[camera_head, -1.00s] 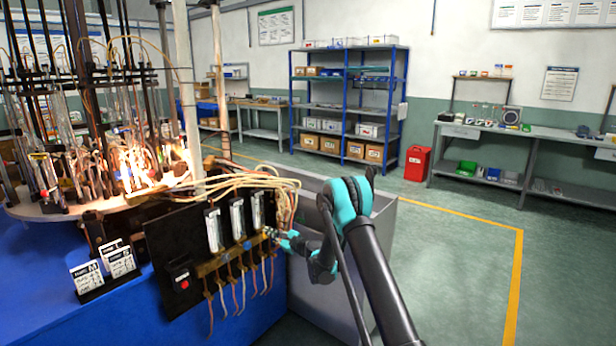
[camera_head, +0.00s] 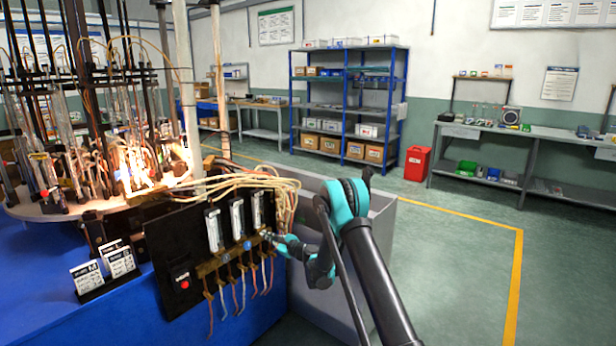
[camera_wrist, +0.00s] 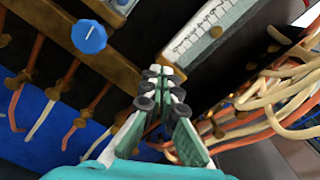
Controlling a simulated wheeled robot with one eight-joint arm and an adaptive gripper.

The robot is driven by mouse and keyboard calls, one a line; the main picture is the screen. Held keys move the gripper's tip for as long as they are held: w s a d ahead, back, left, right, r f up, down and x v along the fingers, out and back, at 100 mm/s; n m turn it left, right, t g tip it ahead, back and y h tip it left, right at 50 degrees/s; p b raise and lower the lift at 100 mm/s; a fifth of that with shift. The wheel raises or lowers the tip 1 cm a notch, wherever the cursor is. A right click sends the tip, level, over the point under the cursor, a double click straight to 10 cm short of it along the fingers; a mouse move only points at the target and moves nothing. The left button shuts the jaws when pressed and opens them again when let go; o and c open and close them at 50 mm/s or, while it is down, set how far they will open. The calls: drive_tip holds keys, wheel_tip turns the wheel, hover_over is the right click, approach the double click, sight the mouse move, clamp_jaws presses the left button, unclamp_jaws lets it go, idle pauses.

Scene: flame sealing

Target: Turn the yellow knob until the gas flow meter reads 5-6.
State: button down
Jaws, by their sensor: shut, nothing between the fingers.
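A black panel (camera_head: 160,235) carries three clear upright flow meters. My gripper (camera_head: 267,236) is at the foot of the right-hand meter (camera_head: 257,209), its fingers together with nothing seen between them. In the wrist view the closed fingertips (camera_wrist: 160,75) are at the brass bar, just below a meter with a marked scale (camera_wrist: 208,30). A blue knob (camera_wrist: 88,36) stands to their left, apart from them. I cannot make out a yellow knob; the fingers cover the spot below the right-hand meter. The meter reading is too small to tell.
Cream hoses (camera_head: 265,180) bunch behind the panel's right end and lie close to my gripper in the wrist view (camera_wrist: 275,95). Red and white tubes hang below the brass bar. A lit burner carousel (camera_head: 135,175) stands at left. A grey bin (camera_head: 380,225) is beside my arm.

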idle(0.3)
drive_tip(key=v, duration=0.6)
drive_tip(key=shift+s+r, duration=0.2)
drive_tip(key=shift+s, duration=0.05)
idle(0.4)
drive_tip(key=shift+w+a+r, duration=0.1)
drive_tip(key=shift+w+a, duration=0.9)
drive_tip(key=shift+w, duration=0.25)
drive_tip(key=shift+w+a+r, duration=0.15)
drive_tip(key=shift+w+a, duration=0.8)
drive_tip(key=shift+w, duration=0.35)
drive_tip(key=shift+f, duration=0.1)
